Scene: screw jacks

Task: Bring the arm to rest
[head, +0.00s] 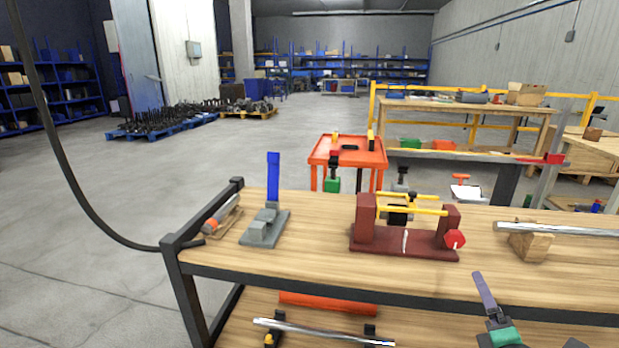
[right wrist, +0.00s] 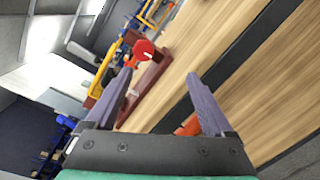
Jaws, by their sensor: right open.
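My right gripper (head: 497,315) is at the bottom right of the head view, in front of the workbench's front edge. In the right wrist view its two grey-purple fingers (right wrist: 160,76) are spread apart with nothing between them. The dark red screw jack (head: 405,243) stands on the bench, with two uprights, yellow rods, a black middle block and a red knob (head: 455,239) on its right side. The knob also shows in the right wrist view (right wrist: 144,50), beyond the fingers and apart from them. My left gripper is not in view.
The wooden workbench (head: 310,262) has a black frame. On it are a grey stand with a blue lever (head: 273,180), an orange-tipped tool (head: 216,218) and a metal bar on a wooden block (head: 530,244). Bars lie on the lower shelf. An orange cart (head: 348,152) stands behind.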

